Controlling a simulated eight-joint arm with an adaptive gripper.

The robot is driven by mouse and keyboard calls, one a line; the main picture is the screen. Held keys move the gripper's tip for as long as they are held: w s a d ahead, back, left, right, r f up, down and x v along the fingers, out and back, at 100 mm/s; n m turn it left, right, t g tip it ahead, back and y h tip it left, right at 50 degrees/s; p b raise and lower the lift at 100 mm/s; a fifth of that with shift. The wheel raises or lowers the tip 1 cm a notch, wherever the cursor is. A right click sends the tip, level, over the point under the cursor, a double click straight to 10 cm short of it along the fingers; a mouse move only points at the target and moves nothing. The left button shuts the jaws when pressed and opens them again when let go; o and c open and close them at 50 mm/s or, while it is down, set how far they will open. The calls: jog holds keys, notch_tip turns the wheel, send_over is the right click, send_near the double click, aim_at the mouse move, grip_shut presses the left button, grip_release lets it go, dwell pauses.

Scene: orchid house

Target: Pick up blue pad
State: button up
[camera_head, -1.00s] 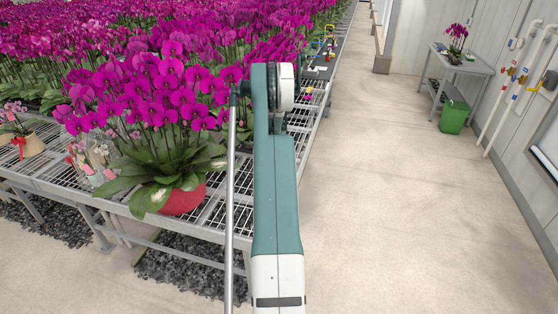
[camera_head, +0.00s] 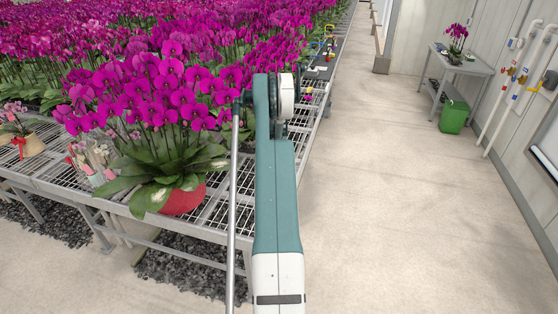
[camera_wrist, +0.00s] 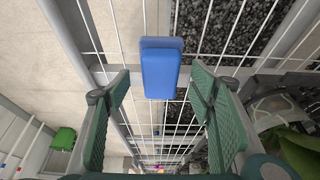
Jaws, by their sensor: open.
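The blue pad (camera_wrist: 161,74) shows in the wrist view, at the upper middle. It is a rounded blue block lying on the wire mesh of the bench. My gripper (camera_wrist: 160,80) is open in the wrist view, with one green finger to the left and one to the right of the pad. The fingers look apart from the pad; I cannot tell the exact height between them. In the head view my arm hides the pad and the gripper.
The wire-mesh bench (camera_head: 215,215) holds a large magenta orchid (camera_head: 165,95) in a red pot (camera_head: 184,198) left of my arm. Dense orchids fill the back left. A side table (camera_head: 462,66) and a green bin (camera_head: 453,116) stand at the right wall. The aisle floor (camera_head: 400,200) is clear.

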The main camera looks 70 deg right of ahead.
jog(key=shift+x, duration=0.9)
jog(key=c, duration=1.1)
jog(key=shift+o, duration=0.2)
jog(key=shift+r, duration=0.1)
jog(key=shift+r, duration=4.95)
